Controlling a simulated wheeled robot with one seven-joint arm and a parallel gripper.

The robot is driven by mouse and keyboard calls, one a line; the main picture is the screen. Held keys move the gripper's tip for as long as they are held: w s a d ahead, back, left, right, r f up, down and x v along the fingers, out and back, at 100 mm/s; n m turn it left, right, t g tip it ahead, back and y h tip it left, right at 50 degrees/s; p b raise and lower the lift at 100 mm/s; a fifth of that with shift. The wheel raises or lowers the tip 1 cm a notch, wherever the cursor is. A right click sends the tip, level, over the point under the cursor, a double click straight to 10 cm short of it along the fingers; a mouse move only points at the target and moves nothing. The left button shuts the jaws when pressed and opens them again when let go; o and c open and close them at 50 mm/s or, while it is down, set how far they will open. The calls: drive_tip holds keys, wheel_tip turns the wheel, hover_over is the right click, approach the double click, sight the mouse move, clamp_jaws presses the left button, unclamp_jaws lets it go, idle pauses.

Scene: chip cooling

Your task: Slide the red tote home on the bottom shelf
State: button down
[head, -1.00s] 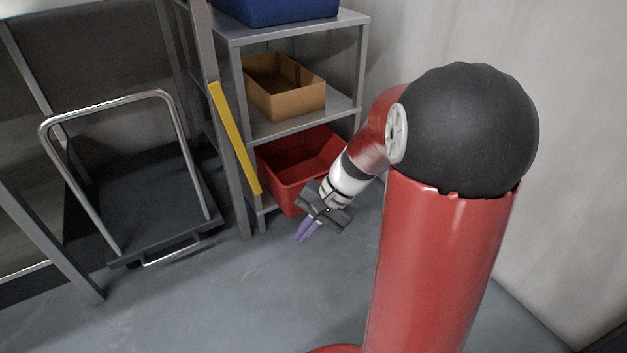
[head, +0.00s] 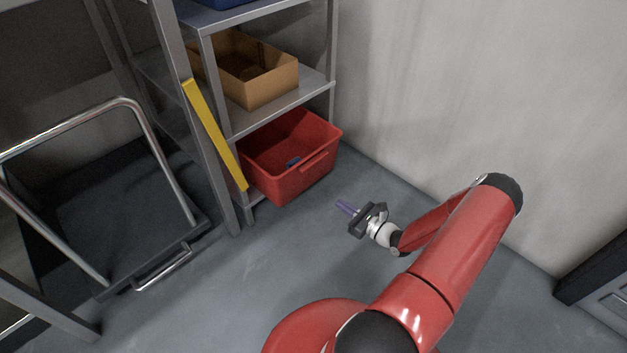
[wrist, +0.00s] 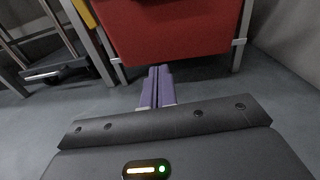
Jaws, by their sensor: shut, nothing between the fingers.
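The red tote (head: 303,181) sits at the bottom of the grey shelf unit in the head view, its handled front sticking out past the shelf's front edge. A small blue item (head: 293,162) lies inside it. The tote's front face (wrist: 180,35) fills the top middle of the wrist view. My gripper (head: 341,206) is low in front of the tote, to its right in the head view, with its purple fingers pointing toward it. The fingers (wrist: 157,72) are together and empty. In the head view there is a gap between fingertips and tote.
A cardboard box (head: 270,88) stands on the middle shelf and a blue bin (head: 220,3) on the shelf above. A yellow strip (head: 214,135) runs along the shelf's left post. A black cart (head: 120,215) stands left. A wall (head: 430,90) closes the right; the floor in front is clear.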

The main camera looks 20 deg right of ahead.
drive_tip(key=m+b, duration=0.1)
drive_tip(key=b, duration=0.1)
approach(308, 180)
drive_tip(key=shift+t+h, duration=0.3)
drive_tip(key=shift+h, duration=0.1)
drive_tip(key=x, duration=0.6)
drive_tip(key=shift+w+a, duration=0.25)
drive_tip(key=shift+a, duration=0.2)
